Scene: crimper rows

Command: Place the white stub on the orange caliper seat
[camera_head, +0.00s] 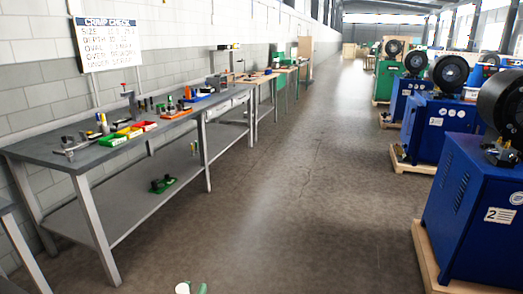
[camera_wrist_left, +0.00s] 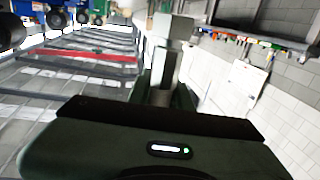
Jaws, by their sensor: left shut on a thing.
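My left gripper (camera_head: 197,288) shows only as a small piece at the bottom edge of the head view. The white stub (camera_head: 182,288) is there beside it, mostly cut off. In the left wrist view the gripper (camera_wrist_left: 164,62) is shut on the white stub (camera_wrist_left: 175,27), which sits at its tip. An orange piece on the workbench (camera_head: 175,114), likely the orange caliper seat, has small dark parts on it. It is far from the gripper, up and left in the head view. My right gripper is in neither view.
The grey workbench (camera_head: 76,161) runs along the left wall, with green, yellow and red bins (camera_head: 129,132) and a lower shelf. Blue machines (camera_head: 465,205) on wooden pallets line the right side. The concrete floor (camera_head: 290,190) between is clear.

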